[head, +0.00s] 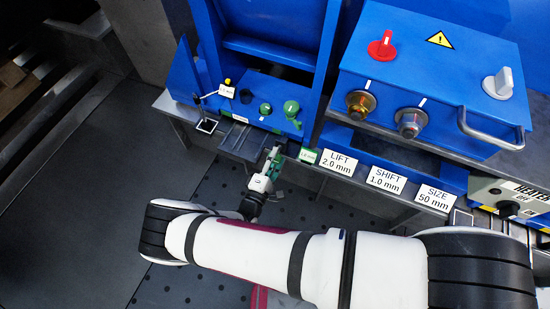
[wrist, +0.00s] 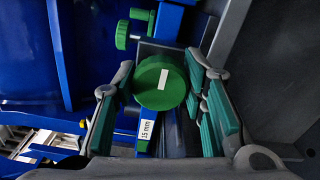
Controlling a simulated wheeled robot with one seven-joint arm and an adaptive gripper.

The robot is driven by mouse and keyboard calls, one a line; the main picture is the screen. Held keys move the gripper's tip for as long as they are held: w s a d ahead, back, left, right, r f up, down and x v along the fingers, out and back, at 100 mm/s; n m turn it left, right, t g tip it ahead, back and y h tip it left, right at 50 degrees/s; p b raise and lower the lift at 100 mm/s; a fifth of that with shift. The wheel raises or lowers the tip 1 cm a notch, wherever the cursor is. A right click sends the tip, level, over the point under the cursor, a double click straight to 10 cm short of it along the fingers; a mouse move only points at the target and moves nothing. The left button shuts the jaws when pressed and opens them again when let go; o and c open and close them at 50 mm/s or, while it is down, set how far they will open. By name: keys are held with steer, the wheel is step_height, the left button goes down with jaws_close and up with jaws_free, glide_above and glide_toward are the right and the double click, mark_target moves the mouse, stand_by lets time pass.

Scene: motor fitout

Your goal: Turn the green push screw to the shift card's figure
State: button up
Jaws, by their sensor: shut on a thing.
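The green push screw's round knob (wrist: 163,92) faces me in the wrist view, with a short white mark on its face tilted slightly off upright. My gripper (wrist: 160,72) is shut on this knob, one finger at each side. In the head view my gripper (head: 271,163) is at the bench's front edge, and the knob cannot be told apart from its green pads. The shift card (head: 386,180) reads "SHIFT 1.0 mm". A small scale label (wrist: 146,130) below the knob ends in "5 mm"; its full figure is hard to read.
Two other green knobs (head: 291,108) stand on the blue frame behind my gripper. A lift card (head: 339,162) and a size card (head: 436,197) flank the shift card. A dial gauge stand (head: 206,125) is left. A blue box (head: 440,75) with a red knob is right.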

steer(key=o, duration=1.2)
steer(key=shift+c, duration=0.2)
steer(key=v, duration=1.2)
stand_by(0.5)
